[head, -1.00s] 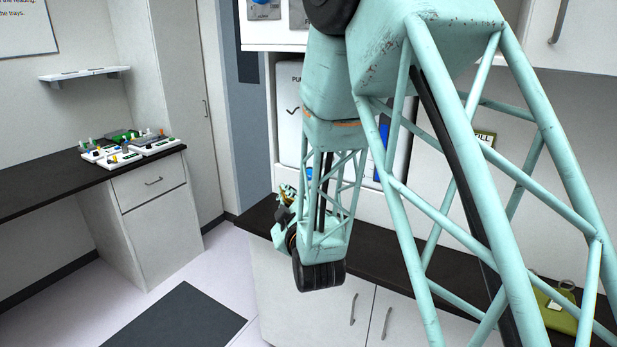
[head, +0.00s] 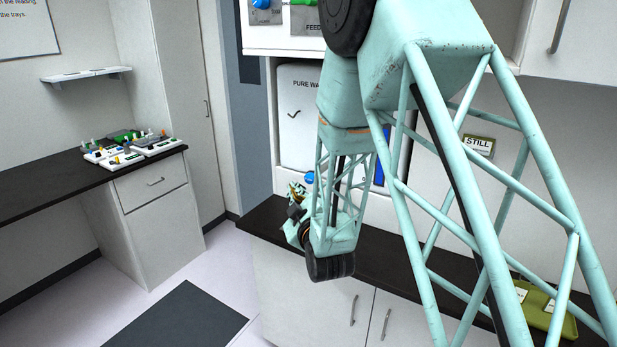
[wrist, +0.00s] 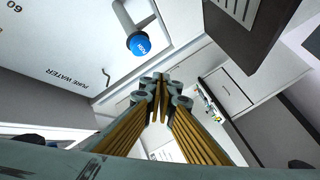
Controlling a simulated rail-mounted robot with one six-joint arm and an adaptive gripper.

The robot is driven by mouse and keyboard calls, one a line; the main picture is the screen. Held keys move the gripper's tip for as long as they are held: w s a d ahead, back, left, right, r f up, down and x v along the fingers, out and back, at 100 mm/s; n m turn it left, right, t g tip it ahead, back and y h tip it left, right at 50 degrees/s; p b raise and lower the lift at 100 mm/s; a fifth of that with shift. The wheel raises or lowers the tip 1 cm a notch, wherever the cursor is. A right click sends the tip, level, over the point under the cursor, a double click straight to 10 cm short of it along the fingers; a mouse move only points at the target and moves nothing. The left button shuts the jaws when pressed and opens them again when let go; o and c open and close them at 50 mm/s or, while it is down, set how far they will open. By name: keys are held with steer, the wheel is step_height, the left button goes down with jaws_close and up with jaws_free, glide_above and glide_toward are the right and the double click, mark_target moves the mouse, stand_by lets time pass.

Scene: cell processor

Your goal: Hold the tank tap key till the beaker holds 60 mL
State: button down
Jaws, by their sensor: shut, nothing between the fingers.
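The pure water tank (head: 297,104) is a white box on the wall above the dark counter. Its blue round tap key (wrist: 139,44) shows at the upper middle of the wrist view, above my fingertips and apart from them. A blue knob (head: 309,177) shows beside my wrist in the head view. My gripper (wrist: 158,86) is shut and empty; it also shows small in the head view (head: 297,190), in front of the tank's lower part. I cannot make out the beaker in either view.
The dark counter (head: 262,218) runs below the tank. An olive tray (head: 566,318) lies on it at the right, partly behind my arm. A STILL sign (head: 479,145) is on the wall. Several items sit on the left bench (head: 50,184).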

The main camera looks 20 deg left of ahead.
mark_target(306, 181)
steer(key=shift+w+d, duration=0.3)
steer(key=shift+w, duration=0.75)
steer(key=shift+w+d, duration=0.25)
steer(key=shift+w, duration=0.75)
steer(key=shift+w+d+b, duration=0.25)
steer(key=shift+w+b, duration=0.75)
steer(key=shift+b, duration=0.2)
stand_by(4.8)
